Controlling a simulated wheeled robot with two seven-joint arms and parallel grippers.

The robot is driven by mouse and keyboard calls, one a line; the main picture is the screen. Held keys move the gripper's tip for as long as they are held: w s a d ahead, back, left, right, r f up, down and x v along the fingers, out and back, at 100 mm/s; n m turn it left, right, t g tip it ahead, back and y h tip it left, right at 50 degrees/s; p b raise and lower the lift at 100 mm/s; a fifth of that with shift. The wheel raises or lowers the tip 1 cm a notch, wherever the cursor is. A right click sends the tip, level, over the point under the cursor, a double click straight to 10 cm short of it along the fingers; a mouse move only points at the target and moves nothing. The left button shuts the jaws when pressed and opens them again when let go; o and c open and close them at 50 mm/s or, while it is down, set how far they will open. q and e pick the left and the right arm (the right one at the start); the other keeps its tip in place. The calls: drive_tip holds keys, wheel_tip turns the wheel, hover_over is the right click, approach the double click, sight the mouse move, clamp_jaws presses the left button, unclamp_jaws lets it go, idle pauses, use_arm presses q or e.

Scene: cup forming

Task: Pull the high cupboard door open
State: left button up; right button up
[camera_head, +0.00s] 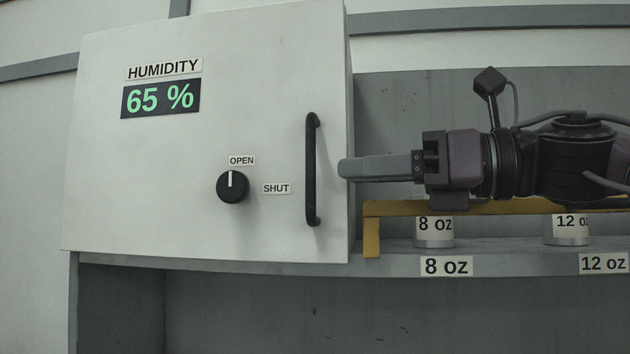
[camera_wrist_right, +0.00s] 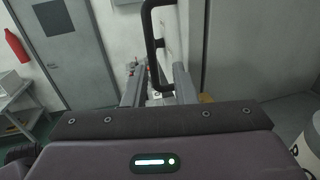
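The high cupboard door (camera_head: 200,60) is a pale panel at the upper left. Whether it is slightly ajar I cannot tell. Its black upright bar handle (camera_head: 312,190) is near the right edge and also shows in the right wrist view (camera_wrist_right: 150,40). A black knob (camera_head: 232,187) has its white mark pointing up at OPEN; SHUT is on its right. My right gripper (camera_head: 345,168) points left, its fingertips just right of the handle with a small gap. In the right wrist view its fingers (camera_wrist_right: 157,82) are apart with the handle beyond them. My left gripper is not in view.
A humidity display (camera_head: 160,98) reads 65 %. Under my right arm, a yellow rail (camera_head: 480,206) runs along a shelf with labelled 8 oz (camera_head: 434,240) and 12 oz (camera_head: 567,239) cups. The right wrist view shows a red extinguisher (camera_wrist_right: 18,47) and grey door (camera_wrist_right: 65,50).

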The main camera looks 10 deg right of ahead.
sight(314, 166)
drive_tip(key=a, duration=0.1)
drive_tip(key=w+a+p, duration=0.1)
drive_tip(key=a, duration=0.1)
drive_tip(key=w+a+p, duration=0.1)
drive_tip(key=a, duration=0.1)
drive_tip(key=shift+a+r, duration=0.1)
drive_tip(key=shift+r, duration=0.25)
drive_tip(key=shift+w+a+f, duration=0.2)
drive_tip(key=shift+w+a, duration=0.05)
drive_tip(key=shift+w, duration=0.3)
drive_tip(key=shift+s, duration=0.1)
drive_tip(key=shift+s, duration=0.1)
drive_tip(key=shift+c, duration=0.3)
clamp_jaws()
